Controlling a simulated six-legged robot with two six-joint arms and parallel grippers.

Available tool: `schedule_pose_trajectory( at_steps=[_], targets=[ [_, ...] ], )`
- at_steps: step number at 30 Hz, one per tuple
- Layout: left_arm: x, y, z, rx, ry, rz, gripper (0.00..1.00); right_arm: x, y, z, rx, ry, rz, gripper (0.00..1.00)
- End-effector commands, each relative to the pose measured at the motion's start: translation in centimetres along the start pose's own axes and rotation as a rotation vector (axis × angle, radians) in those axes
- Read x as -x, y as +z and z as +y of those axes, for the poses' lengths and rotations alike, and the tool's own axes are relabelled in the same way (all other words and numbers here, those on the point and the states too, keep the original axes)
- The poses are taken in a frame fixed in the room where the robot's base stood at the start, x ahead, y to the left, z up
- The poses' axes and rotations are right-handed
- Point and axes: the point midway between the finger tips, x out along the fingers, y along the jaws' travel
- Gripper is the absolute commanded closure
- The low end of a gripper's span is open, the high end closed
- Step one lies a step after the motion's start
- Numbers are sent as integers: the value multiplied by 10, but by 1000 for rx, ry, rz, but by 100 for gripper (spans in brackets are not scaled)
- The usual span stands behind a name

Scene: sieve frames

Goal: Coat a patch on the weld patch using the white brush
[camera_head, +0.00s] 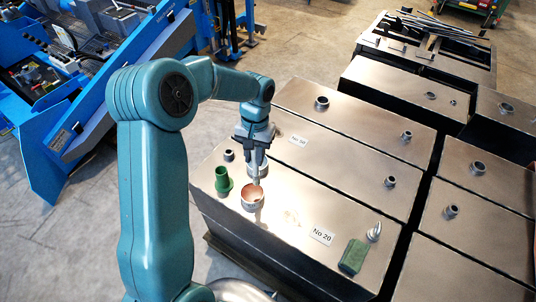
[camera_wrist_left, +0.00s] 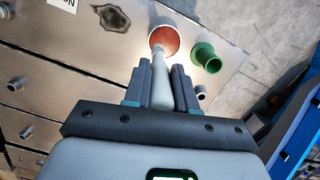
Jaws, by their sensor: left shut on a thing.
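My left gripper (camera_head: 254,157) is shut on the white brush (camera_wrist_left: 160,88), whose pale handle lies between the two fingers. The brush (camera_head: 256,178) points down, with its lower end at a round pot (camera_head: 252,204) with a copper-red inside. The pot also shows in the left wrist view (camera_wrist_left: 172,33), where the brush end overlaps its opening; I cannot tell whether it touches the contents. The weld patch (camera_wrist_left: 110,17) is a dark-edged blotch on the metal top, left of the pot in the wrist view. In the head view it is a faint mark (camera_head: 291,216). My right gripper is not in view.
A green flanged cup (camera_head: 222,181) stands close left of the pot. A green block (camera_head: 353,257) and a metal fitting (camera_head: 374,232) sit near the front right, beyond the "No 20" label (camera_head: 321,236). Several metal boxes with raised pipe stubs extend behind and right.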

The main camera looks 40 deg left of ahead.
Motion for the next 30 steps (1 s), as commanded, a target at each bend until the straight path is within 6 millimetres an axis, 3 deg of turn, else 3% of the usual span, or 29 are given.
schedule_pose_trajectory(
  at_steps=[6,21,30],
  targets=[
    [-3,2,-18,30,5,2,100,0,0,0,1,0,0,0],
    [-53,-8,-13,26,5,2,100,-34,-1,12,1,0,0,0],
    [-58,-9,-11,25,4,2,100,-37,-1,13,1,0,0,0]
  ],
)
